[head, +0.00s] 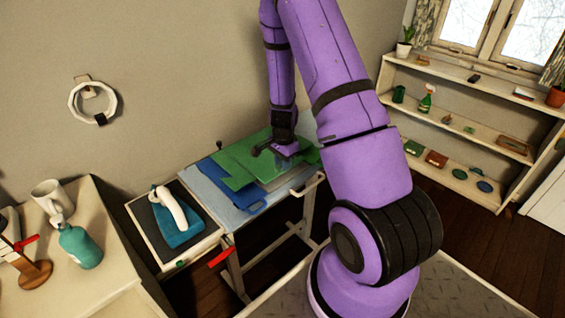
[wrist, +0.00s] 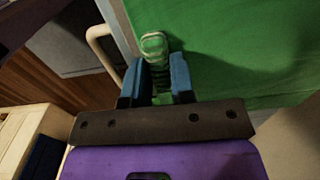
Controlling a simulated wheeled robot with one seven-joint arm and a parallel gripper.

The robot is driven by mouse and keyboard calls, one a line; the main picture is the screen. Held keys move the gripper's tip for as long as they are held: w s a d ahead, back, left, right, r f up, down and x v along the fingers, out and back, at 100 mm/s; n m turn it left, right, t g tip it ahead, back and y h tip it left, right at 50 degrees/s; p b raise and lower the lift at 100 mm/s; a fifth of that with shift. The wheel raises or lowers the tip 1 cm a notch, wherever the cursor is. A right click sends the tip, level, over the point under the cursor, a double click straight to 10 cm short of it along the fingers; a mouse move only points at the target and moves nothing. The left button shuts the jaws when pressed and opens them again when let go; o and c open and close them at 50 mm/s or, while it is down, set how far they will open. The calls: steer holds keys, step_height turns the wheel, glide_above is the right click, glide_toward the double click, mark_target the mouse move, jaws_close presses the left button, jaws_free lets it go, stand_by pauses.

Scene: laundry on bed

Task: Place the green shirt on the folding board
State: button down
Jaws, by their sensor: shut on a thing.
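The green shirt (head: 236,164) lies spread over a blue flat panel (head: 243,198), which looks like the folding board, on a light-blue-topped stand. Part of the shirt hangs over the panel, and its far right side is behind my arm. In the head view my gripper (head: 283,150) is low over the shirt's right part. In the wrist view my gripper's blue fingers (wrist: 155,78) are closed around a bunched, striped green piece of the shirt. The flat green cloth (wrist: 230,50) spreads to the right there. How much of the panel lies under the shirt is hidden.
A small table with an iron (head: 172,208) on a teal cloth stands left of the stand. A counter at far left holds a mug (head: 48,195) and a teal bottle (head: 80,245). A white shelf (head: 470,130) stands at right.

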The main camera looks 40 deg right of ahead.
steer(key=shift+f, duration=0.75)
steer(key=shift+f, duration=0.15)
steer(key=c, duration=1)
jaws_free()
